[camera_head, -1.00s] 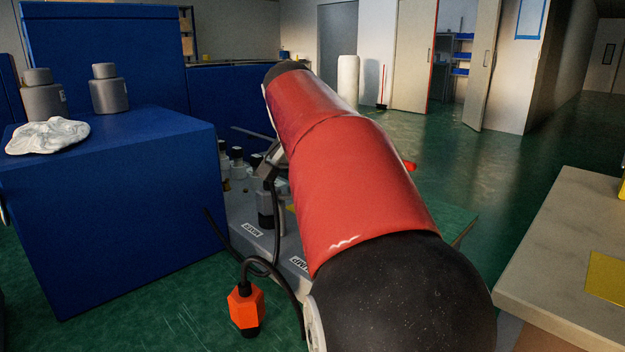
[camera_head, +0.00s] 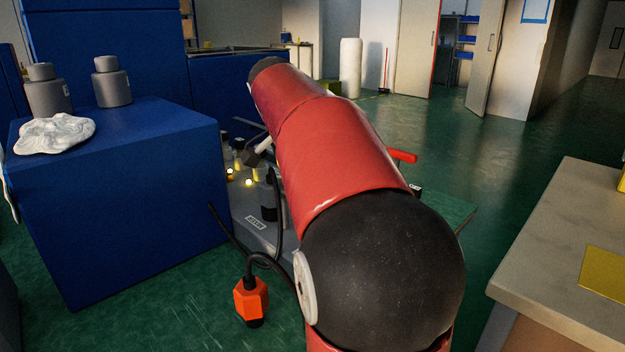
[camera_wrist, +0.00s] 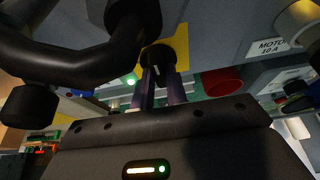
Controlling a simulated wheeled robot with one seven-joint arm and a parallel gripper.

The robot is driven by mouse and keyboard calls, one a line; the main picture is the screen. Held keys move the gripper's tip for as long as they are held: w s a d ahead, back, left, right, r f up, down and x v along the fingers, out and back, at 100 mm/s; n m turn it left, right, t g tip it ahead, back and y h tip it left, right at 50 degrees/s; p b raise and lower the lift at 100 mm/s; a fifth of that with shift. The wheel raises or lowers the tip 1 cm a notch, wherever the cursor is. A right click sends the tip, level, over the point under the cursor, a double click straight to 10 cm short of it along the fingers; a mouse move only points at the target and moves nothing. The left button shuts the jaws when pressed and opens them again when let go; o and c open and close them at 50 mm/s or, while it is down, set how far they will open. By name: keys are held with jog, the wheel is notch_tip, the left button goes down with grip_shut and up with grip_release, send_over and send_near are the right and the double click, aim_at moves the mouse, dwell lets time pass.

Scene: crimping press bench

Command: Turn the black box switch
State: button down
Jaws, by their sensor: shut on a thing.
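In the wrist view, a black rotary switch knob (camera_wrist: 157,57) with a light mark sits on a yellow plate (camera_wrist: 181,45) on a grey panel. My gripper (camera_wrist: 161,78) has its two fingers close together, reaching up to the knob and shut on it. The knob's exact angle is hard to tell. In the head view, my red and black arm covers much of the grey panel (camera_head: 246,208), and I cannot make out the switch or the fingertips there.
A red round button (camera_wrist: 222,81) is right of the knob, and thick black cables or connectors (camera_wrist: 60,45) crowd the left. A blue cabinet (camera_head: 130,210) with grey bottles (camera_head: 112,85) stands left. An orange plug (camera_head: 251,299) hangs in front. A bench (camera_head: 540,260) is at right.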

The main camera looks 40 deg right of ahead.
jog(key=c, duration=1.4)
grip_release()
jog(key=p+v, duration=0.1)
jog(key=v, duration=0.6)
jog(key=shift+r, duration=0.35)
jog(key=shift+a, duration=0.15)
